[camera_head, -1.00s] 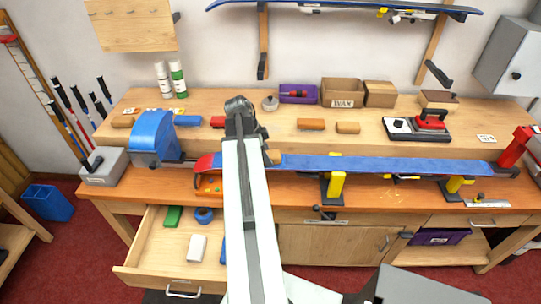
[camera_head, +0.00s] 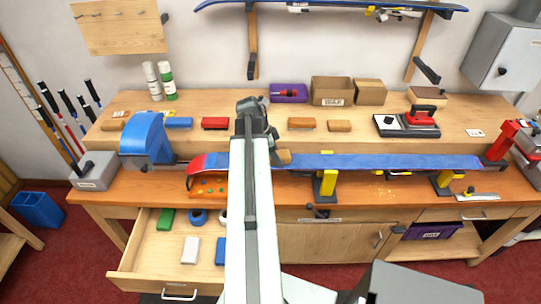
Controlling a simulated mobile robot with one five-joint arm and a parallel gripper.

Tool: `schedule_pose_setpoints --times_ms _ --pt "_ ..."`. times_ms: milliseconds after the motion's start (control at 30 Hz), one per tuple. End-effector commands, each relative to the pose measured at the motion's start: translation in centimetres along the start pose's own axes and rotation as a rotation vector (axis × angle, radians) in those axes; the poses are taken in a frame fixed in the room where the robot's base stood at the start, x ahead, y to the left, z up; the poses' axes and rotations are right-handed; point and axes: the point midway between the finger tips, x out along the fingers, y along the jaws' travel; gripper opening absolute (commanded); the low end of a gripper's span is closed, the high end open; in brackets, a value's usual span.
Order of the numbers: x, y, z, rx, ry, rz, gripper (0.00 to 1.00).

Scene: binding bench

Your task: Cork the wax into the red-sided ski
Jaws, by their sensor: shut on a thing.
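The ski (camera_head: 390,162) lies flat along the bench in supports, with a blue upper face and a red end (camera_head: 197,164) at left. Its side edges are too thin to judge. My gripper (camera_head: 277,148) is over the left part of the ski, largely hidden by my own arm. It is shut on a tan cork block (camera_head: 284,157), which is at the ski's face; whether it touches cannot be told. Wax on the ski cannot be made out.
A blue machine (camera_head: 147,138) stands by the ski's left end. Yellow supports (camera_head: 325,184) hold the ski. Several blocks, including an orange-brown one (camera_head: 301,123), and a red-handled iron (camera_head: 420,117) sit on the raised shelf. An open drawer (camera_head: 150,250) juts out below left.

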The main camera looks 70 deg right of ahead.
Motion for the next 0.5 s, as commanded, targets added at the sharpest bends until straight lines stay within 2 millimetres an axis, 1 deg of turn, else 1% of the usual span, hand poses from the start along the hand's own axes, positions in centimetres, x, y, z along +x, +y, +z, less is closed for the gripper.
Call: schedule_pose_setpoints --times_ms 33,300,367,500 --pt "0.2 0.1 -0.3 0.002 0.002 0.001 0.18" --pt "0.2 0.1 -0.4 0.003 0.003 0.001 0.18" --pt "-0.2 0.1 -0.6 0.003 0.003 0.001 0.18" --pt "-1.8 0.1 -1.2 0.002 0.002 0.001 0.18"
